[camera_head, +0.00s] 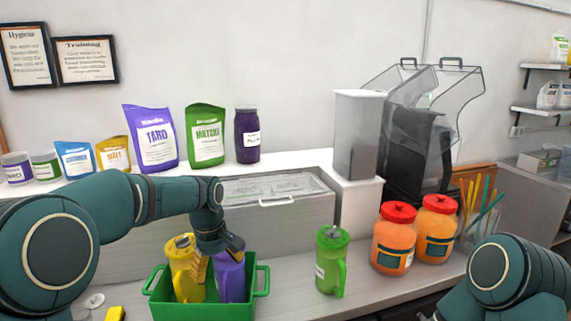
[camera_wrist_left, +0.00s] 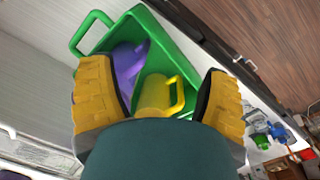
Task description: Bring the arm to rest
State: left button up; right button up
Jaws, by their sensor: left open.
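My left arm reaches in from the left in the head view. Its gripper (camera_head: 215,259) points down over the green crate (camera_head: 262,279). The left wrist view shows its two yellow fingers spread apart, with nothing between the tips. Below them in the crate stand a yellow pitcher (camera_head: 182,262) and a purple pitcher (camera_head: 231,281). Both also show in the left wrist view, the yellow pitcher (camera_wrist_left: 155,94) and the purple pitcher (camera_wrist_left: 128,62). My right arm shows at the lower right of the head view. Its gripper is out of frame.
A green pitcher (camera_head: 331,262) stands on the counter right of the crate. Two orange jars (camera_head: 394,243) with red lids and a straw holder (camera_head: 480,215) stand farther right. Bags and jars line the back shelf. The counter between crate and green pitcher is clear.

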pick_arm(q)
notch_tip(320, 180, down, 10)
jog(key=d+m, duration=0.1)
jog(key=m, duration=0.1)
jog(key=s+d+f+m+t+h, duration=0.1)
jog(key=s+d+f+m+h, duration=0.2)
jog(key=s+f, duration=1.2)
jog(key=s+f+m, duration=0.1)
jog(key=s+f, duration=0.5)
jog(key=s, duration=0.2)
jog(key=s+a+b+x, duration=0.1)
jog(key=a+b+x, duration=0.1)
jog(key=b+x, duration=0.7)
jog(key=shift+d+f+m+t, duration=0.2)
jog(key=shift+f+m+t, duration=0.15)
jog(key=shift+f, duration=0.4)
pick_arm(e)
notch_tip(320, 180, down, 11)
jog(key=shift+a+r, duration=0.15)
jog(key=shift+a, duration=0.1)
pick_arm(q)
jog(key=shift+w, duration=0.1)
